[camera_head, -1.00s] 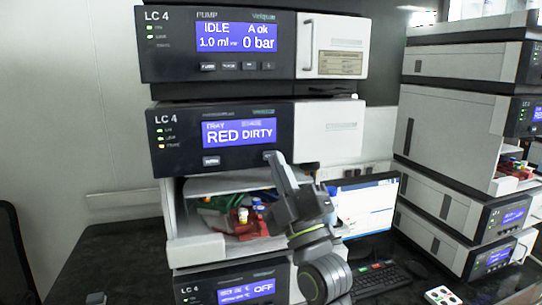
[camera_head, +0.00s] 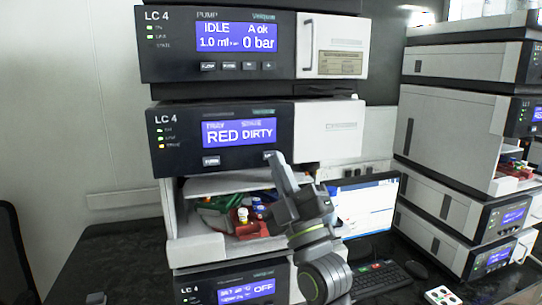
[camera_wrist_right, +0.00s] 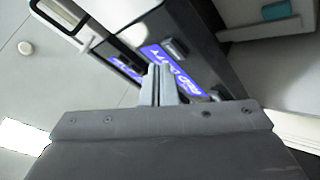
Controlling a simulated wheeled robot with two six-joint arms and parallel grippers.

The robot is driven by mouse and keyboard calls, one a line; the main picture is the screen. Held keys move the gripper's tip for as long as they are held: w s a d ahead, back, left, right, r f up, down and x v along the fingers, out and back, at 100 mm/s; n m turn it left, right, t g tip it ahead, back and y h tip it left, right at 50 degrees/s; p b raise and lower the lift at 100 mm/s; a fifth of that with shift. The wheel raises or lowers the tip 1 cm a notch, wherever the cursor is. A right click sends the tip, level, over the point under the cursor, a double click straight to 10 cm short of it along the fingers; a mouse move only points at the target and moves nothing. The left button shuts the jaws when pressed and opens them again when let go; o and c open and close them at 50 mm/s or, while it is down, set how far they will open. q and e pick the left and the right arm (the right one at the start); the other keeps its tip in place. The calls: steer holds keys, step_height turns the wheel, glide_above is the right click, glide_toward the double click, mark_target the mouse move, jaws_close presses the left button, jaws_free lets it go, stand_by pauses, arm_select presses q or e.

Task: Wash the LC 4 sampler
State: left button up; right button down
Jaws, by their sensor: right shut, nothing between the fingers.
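The LC 4 sampler (camera_head: 172,141) is the second unit down in the left stack. Its blue screen (camera_head: 239,132) reads RED and DIRTY, and a small button (camera_head: 211,160) sits below the screen. My right gripper (camera_head: 270,156) is shut and empty, with its tips at the lower right of the sampler's front panel, over the area of a second button. Whether the tips touch the panel cannot be told. The right wrist view shows the shut fingers (camera_wrist_right: 160,72) in front of the screen (camera_wrist_right: 176,68). My left gripper is in neither view.
Below the sampler an open bay holds a red tray (camera_head: 250,231) and a green tray (camera_head: 214,204) with vials. The LC 4 pump (camera_head: 172,47) sits above. A monitor (camera_head: 365,207) and keyboard (camera_head: 378,276) stand right of the stack. Another stack (camera_head: 453,127) stands farther right.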

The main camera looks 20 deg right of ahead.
steer(key=shift+w, duration=0.1)
steer(key=shift+w, duration=0.35)
steer(key=shift+w, duration=0.35)
stand_by(0.9)
steer(key=shift+s, duration=0.15)
steer(key=shift+s+b, duration=0.5)
steer(key=shift+s, duration=0.2)
steer(key=shift+s+d+b, duration=0.1)
steer(key=shift+s+b, duration=0.55)
steer(key=shift+s, duration=1.8)
steer(key=shift+f, duration=0.1)
